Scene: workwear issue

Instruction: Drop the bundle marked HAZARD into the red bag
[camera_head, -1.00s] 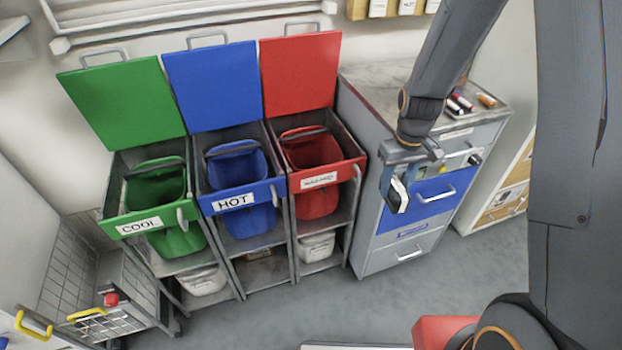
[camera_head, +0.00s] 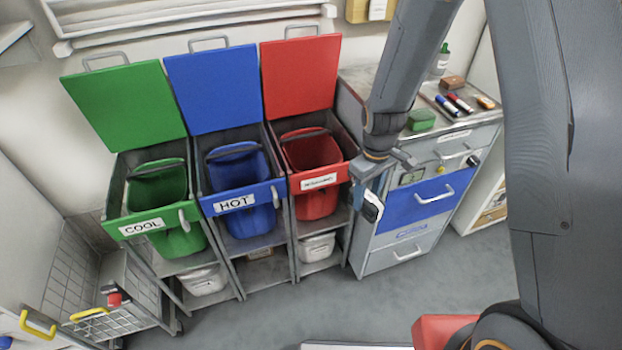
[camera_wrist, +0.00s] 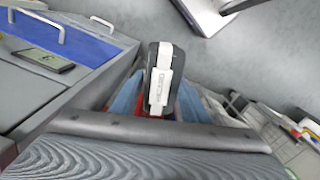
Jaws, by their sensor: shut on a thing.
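My gripper (camera_head: 371,200) is shut on a dark bundle (camera_head: 370,211) with a white band. In the wrist view, the bundle (camera_wrist: 161,80) sits between the blue fingers of my gripper (camera_wrist: 157,104); the print on its band is too small to read. The red bag (camera_head: 311,152) hangs open in the right-hand stand, under a raised red lid (camera_head: 300,76). A white label (camera_head: 319,181) is on the stand's red front. My gripper holds the bundle to the right of this stand, in front of the grey cabinet, apart from the bag's opening.
A blue bag (camera_head: 236,168) marked HOT and a green bag (camera_head: 160,190) marked COOL hang to the left, lids raised. The grey cabinet (camera_head: 385,245) with a blue drawer (camera_head: 420,199) stands close on the right. Grey floor (camera_head: 300,310) in front is open.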

